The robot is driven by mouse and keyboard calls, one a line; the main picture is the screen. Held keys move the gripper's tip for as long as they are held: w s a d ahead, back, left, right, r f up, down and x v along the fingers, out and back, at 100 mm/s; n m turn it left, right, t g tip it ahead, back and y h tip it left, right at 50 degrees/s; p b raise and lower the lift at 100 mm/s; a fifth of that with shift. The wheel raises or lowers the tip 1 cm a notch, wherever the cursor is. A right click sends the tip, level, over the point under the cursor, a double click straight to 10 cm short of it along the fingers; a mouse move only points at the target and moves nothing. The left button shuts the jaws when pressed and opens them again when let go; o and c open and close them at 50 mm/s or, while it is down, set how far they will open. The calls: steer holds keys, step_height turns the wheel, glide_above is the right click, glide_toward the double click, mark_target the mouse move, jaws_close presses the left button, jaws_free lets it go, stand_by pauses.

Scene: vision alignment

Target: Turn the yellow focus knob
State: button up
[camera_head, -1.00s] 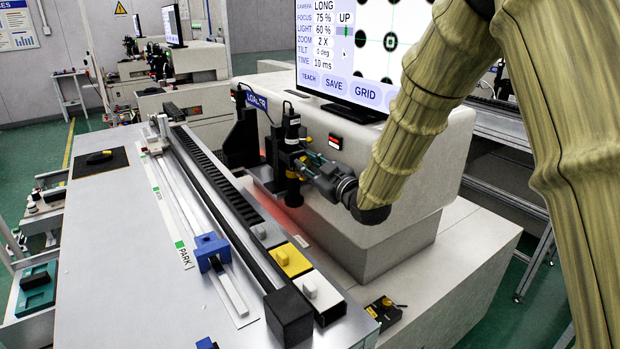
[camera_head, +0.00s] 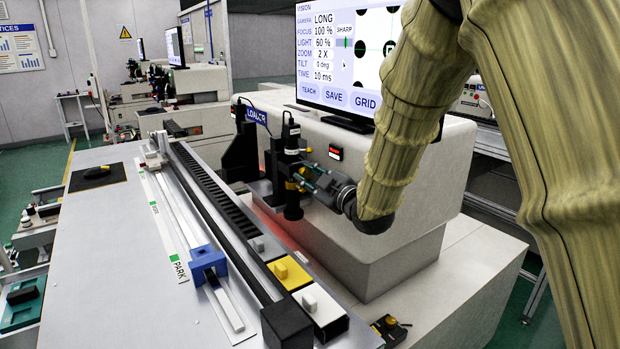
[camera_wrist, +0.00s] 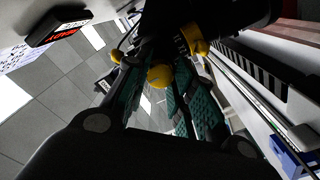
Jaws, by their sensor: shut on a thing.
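The camera stand (camera_head: 290,170) is dark and upright at the machine's front, with small yellow knobs on it. In the wrist view a round yellow knob (camera_wrist: 160,77) sits between the teal fingers of my gripper (camera_wrist: 158,88), which is shut on it. A second yellow knob (camera_wrist: 196,41) shows up and right of it, apart from the fingers. In the head view my gripper (camera_head: 307,178) reaches the stand from the right, and the held knob is mostly hidden. The monitor (camera_head: 350,60) reads FOCUS 100 % and SHARP.
A long rail table (camera_head: 110,260) runs along the left, with a blue slide block (camera_head: 206,262). Yellow (camera_head: 289,273) and white (camera_head: 322,308) blocks with small handles sit on its near right edge. The beige machine body (camera_head: 400,190) stands close behind my gripper.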

steer(key=shift+f, duration=0.1)
steer(key=o, duration=1.1)
steer(key=shift+c, duration=0.2)
steer(key=shift+s, duration=0.15)
steer(key=v, duration=1.2)
